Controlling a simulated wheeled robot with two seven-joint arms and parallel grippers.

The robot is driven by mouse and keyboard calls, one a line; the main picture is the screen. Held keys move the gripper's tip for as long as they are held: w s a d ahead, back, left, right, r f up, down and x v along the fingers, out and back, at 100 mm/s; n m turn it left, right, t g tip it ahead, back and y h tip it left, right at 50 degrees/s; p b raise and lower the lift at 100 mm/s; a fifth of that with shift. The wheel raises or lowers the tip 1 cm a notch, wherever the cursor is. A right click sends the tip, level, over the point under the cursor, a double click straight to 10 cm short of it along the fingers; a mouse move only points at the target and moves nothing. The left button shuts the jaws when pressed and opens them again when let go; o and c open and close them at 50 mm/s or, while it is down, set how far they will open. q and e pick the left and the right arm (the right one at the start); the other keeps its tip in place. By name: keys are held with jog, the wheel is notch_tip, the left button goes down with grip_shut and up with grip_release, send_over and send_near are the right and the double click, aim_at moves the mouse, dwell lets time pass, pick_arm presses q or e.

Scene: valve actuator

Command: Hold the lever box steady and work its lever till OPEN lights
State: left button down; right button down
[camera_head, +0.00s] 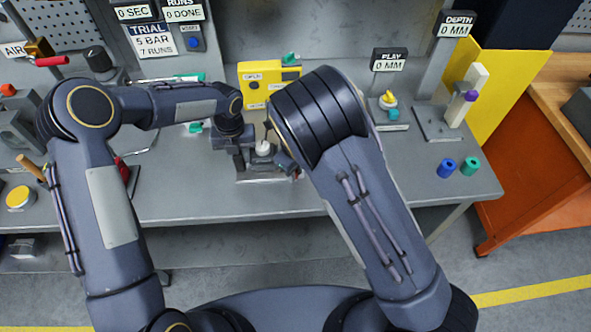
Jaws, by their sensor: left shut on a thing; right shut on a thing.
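A small grey device with a pale round top (264,149), which I take to be the lever box, stands on a plate near the bench's front edge. My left gripper (240,156) is at its left side, shut on it as far as I can see. My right gripper (287,161) comes down at its right side, mostly hidden behind my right forearm. It is shut, apparently on the lever, but the grip is hidden. A yellow box (254,97) with small labels stands just behind; its labels are too small to read and I cannot tell whether any light is lit.
Signs reading PLAY (390,60) and DEPTH (455,24) stand at the back right. A red-handled valve (51,61) is at the left. The bench front (180,207) is bare.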

jog(key=c, duration=1.3)
grip_release()
notch_tip(320, 180, up, 12)
